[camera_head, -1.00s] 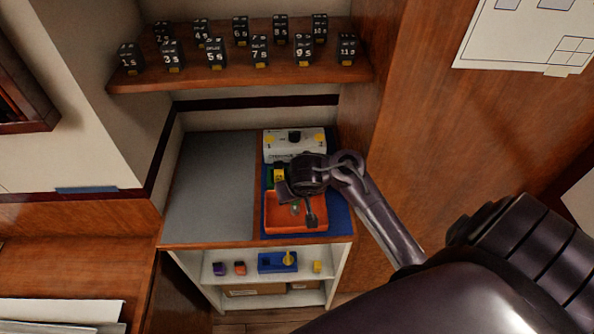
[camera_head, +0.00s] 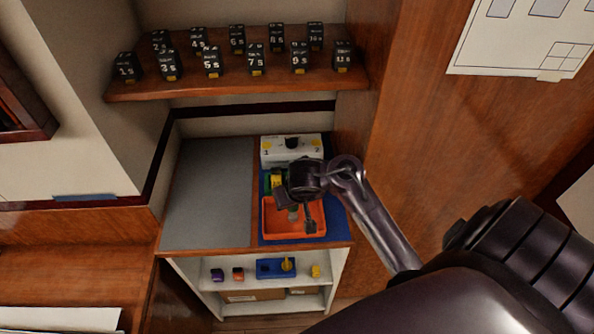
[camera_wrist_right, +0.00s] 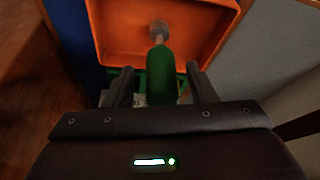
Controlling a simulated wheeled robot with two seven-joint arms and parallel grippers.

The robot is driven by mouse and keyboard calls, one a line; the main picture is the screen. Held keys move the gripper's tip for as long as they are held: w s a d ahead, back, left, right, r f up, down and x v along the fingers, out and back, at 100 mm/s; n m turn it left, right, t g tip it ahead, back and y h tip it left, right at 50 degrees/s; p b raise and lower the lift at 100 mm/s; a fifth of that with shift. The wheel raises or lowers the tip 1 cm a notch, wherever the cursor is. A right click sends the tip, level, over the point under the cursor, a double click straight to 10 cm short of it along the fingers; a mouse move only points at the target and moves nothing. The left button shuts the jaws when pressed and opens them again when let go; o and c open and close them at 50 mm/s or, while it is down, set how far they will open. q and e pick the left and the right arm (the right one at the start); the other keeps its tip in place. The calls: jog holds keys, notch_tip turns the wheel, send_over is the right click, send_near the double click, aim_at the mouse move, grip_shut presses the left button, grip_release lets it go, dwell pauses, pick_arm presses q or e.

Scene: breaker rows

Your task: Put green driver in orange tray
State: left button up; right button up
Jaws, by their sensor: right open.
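The orange tray (camera_head: 270,232) sits on the blue mat on the right half of the counter; it also fills the top of the right wrist view (camera_wrist_right: 115,40). The green driver (camera_wrist_right: 160,72) has a green handle and a grey end, which shows over the tray floor in the wrist view. My right gripper (camera_wrist_right: 158,78) is open, with its two fingers on either side of the green handle and gaps visible. In the head view the right gripper (camera_head: 299,215) is over the tray and hides most of the driver. My left gripper is not in view.
A white box with a dark knob (camera_head: 291,150) stands behind the tray, with a green and yellow item (camera_head: 276,181) between them. The grey mat (camera_head: 210,190) at left is bare. Numbered black blocks line the wooden shelf (camera_head: 240,83) above. Small coloured items sit on the lower shelf (camera_head: 240,283).

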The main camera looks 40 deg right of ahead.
jog(key=p+v, duration=0.4)
jog(key=v, duration=0.7)
jog(key=shift+p, duration=0.35)
